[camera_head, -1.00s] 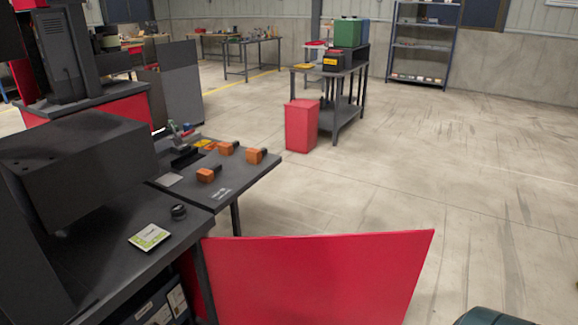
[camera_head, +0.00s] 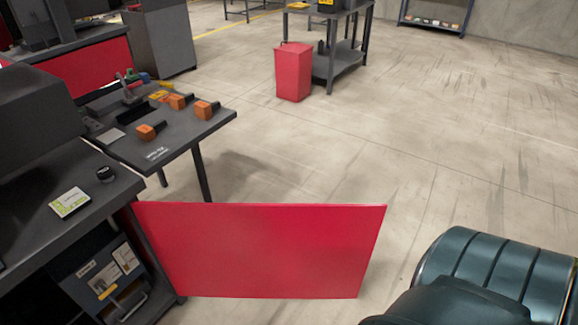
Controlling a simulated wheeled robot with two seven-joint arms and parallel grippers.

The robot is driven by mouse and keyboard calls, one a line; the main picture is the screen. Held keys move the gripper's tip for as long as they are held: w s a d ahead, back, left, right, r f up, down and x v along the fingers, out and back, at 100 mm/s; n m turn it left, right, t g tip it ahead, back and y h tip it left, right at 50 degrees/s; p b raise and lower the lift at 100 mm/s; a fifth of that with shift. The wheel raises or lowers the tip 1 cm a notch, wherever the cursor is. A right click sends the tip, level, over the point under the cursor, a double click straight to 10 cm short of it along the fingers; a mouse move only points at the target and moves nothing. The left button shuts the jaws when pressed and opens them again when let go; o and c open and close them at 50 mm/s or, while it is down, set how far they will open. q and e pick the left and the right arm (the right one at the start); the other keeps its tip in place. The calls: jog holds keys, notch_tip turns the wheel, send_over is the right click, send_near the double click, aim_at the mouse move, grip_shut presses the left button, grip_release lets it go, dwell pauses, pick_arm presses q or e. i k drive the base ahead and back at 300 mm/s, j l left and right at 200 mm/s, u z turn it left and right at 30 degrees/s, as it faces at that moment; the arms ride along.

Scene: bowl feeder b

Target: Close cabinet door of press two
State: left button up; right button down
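The red cabinet door (camera_head: 262,250) stands wide open in the head view, swung out to the right from the dark press cabinet (camera_head: 60,215) at the left. Its left edge is at the cabinet's front corner and its right edge is free over the floor. The open cabinet shows a dark box (camera_head: 105,275) with labels inside. A dark green, ribbed part of my arm (camera_head: 490,265) fills the lower right corner, apart from the door. Neither gripper is in view.
A side table (camera_head: 165,140) with orange blocks (camera_head: 150,131) adjoins the cabinet. A red bin (camera_head: 293,72) stands beside a dark bench (camera_head: 335,70) farther back. A white-and-green card (camera_head: 70,202) and a black knob (camera_head: 105,174) are on the cabinet top.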

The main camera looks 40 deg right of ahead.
aim_at(241, 250)
jog(key=k+l+u, duration=0.2)
jog(key=l, duration=0.25)
jog(key=k+l+u, duration=0.15)
jog(key=l, duration=0.35)
jog(key=k+l+u, duration=0.2)
jog(key=l, duration=0.2)
jog(key=k+l+u, duration=0.2)
jog(key=l, duration=0.25)
jog(key=k+l+u, duration=0.15)
jog(key=l, duration=0.2)
jog(key=k+l+u, duration=0.15)
jog(key=l, duration=0.25)
jog(key=l+u, duration=0.15)
jog(key=l, duration=0.25)
jog(key=k+l+u, duration=0.15)
jog(key=l, duration=0.25)
jog(key=k+l+u, duration=0.15)
jog(key=l, duration=0.2)
jog(key=k+l+u, duration=0.15)
jog(key=l+u, duration=0.1)
jog(key=l, duration=0.55)
jog(key=k+l+u, duration=0.1)
jog(key=l, duration=0.55)
jog(key=k+l+u, duration=0.1)
jog(key=l, duration=0.55)
